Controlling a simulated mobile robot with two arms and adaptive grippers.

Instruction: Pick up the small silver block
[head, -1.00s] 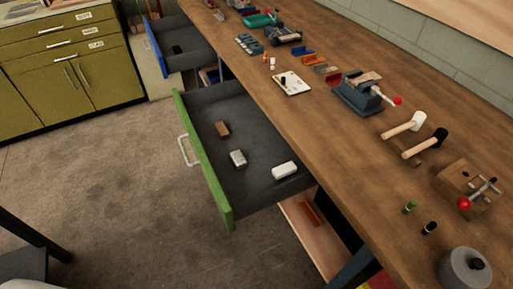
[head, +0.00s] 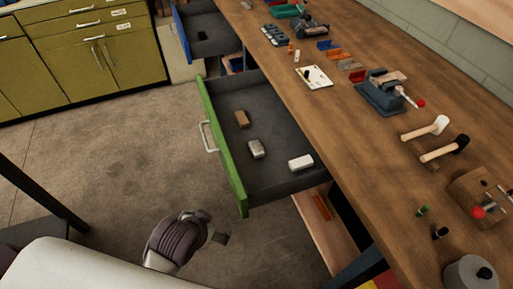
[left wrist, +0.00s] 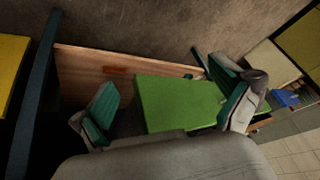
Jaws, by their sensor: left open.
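The small silver block (head: 256,149) lies in the open green-fronted drawer (head: 224,150), between a brown block (head: 242,119) and a white block (head: 301,162). My left gripper (head: 213,226) is in the lower left of the head view, outside the drawer and in front of its green panel, apart from the block. In the left wrist view its teal-padded fingers (left wrist: 165,98) are spread wide and empty, with the drawer's green front (left wrist: 180,103) showing between them. The silver block cannot be made out in that view. My right gripper is not in view.
The wooden workbench (head: 350,135) runs along the right, with a vise (head: 380,95), mallets (head: 428,128) and other tools on it. A blue-fronted drawer (head: 181,32) is open farther back. Open floor (head: 120,150) lies left of the drawers, before olive cabinets (head: 95,60).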

